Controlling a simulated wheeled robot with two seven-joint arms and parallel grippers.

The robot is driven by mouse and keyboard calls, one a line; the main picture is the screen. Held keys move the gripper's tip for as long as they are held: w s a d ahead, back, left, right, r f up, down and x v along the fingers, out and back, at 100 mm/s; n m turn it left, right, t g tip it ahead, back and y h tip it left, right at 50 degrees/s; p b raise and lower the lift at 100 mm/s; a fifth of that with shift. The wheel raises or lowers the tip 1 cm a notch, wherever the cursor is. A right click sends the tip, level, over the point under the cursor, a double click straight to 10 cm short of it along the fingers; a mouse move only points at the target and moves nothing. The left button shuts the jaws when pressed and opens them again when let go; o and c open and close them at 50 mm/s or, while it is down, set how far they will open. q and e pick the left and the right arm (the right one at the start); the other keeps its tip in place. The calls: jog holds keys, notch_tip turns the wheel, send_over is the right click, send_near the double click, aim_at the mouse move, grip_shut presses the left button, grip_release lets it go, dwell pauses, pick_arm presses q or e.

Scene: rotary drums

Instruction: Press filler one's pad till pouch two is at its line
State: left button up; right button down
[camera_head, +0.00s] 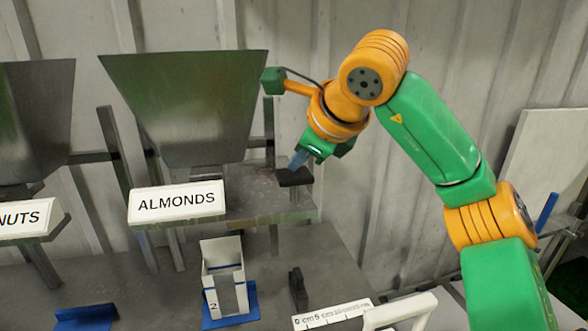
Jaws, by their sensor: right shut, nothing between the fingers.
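The filler labelled ALMONDS (185,100) is a grey hopper on a metal stand. A dark pad (294,177) sits at the right end of its shelf. My right gripper (299,160) is shut and empty, pointing down at the pad; its tip is right at or just above it, and I cannot tell whether it touches. A white pouch marked 2 (210,285) stands upright in a blue holder (232,317) below the hopper. No filler number is readable. My left gripper is not in view.
A second hopper (35,110) with a partly cut-off NUTS label (30,219) stands at the left. An empty-looking blue holder (86,317) lies below it. A small black object (298,289), a centimetre ruler (331,315) and a white handle-like part (402,309) are at the front right.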

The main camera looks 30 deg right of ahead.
aim_at(299, 175)
jog(key=shift+f+b, duration=0.85)
jog(key=shift+f, duration=0.15)
dwell(0.7)
jog(key=shift+w+r+p, duration=0.1)
jog(key=shift+r+p, duration=2)
jog(key=shift+p, duration=0.1)
notch_tip(299, 175, up, 5)
jog(key=p, duration=0.4)
jog(key=shift+p, duration=0.4)
